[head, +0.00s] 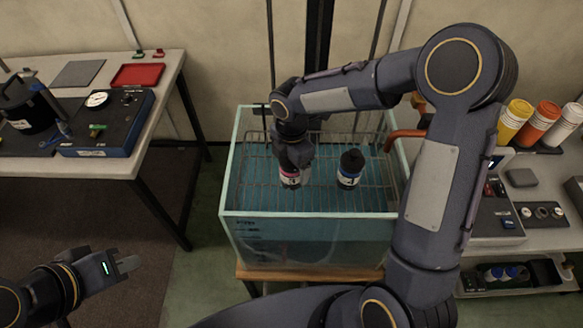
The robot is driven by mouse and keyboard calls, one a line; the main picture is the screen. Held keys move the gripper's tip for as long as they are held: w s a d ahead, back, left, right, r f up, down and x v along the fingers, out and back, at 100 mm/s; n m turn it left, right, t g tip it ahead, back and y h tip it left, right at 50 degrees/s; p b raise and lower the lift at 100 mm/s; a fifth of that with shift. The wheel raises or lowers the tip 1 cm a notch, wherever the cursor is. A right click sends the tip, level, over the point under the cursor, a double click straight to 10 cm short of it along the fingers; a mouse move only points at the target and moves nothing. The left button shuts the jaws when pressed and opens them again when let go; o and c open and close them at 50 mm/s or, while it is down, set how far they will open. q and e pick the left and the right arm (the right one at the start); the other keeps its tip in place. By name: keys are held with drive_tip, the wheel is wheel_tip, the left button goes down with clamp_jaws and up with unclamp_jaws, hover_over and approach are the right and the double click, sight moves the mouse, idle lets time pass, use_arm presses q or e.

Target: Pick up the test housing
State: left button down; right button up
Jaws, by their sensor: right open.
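Two dark-capped cylinders stand upright on a wire rack in a water tank (310,208) in the head view. The left cylinder (290,180) has a pink and white label. The right cylinder (349,170) has a blue and white label. I cannot tell which one is the test housing. My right gripper (291,166) is open and points down at the top of the pink-labelled cylinder, hiding its cap. I cannot tell whether its fingers touch it. My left gripper (124,263) is low at the left, away from the tank, with nothing visible in it.
A left bench (170,72) holds a blue instrument box (108,122), a black pot (28,112) and a red tray (138,75). A right bench (560,232) holds several coloured containers and devices. An orange pipe (402,138) sits at the tank's right edge. Floor between left bench and tank is clear.

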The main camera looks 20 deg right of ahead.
drive_tip(key=shift+c, duration=0.4)
drive_tip(key=c, duration=1.2)
drive_tip(key=shift+r, duration=0.1)
drive_tip(key=shift+c, duration=0.6)
drive_tip(key=shift+r, duration=0.1)
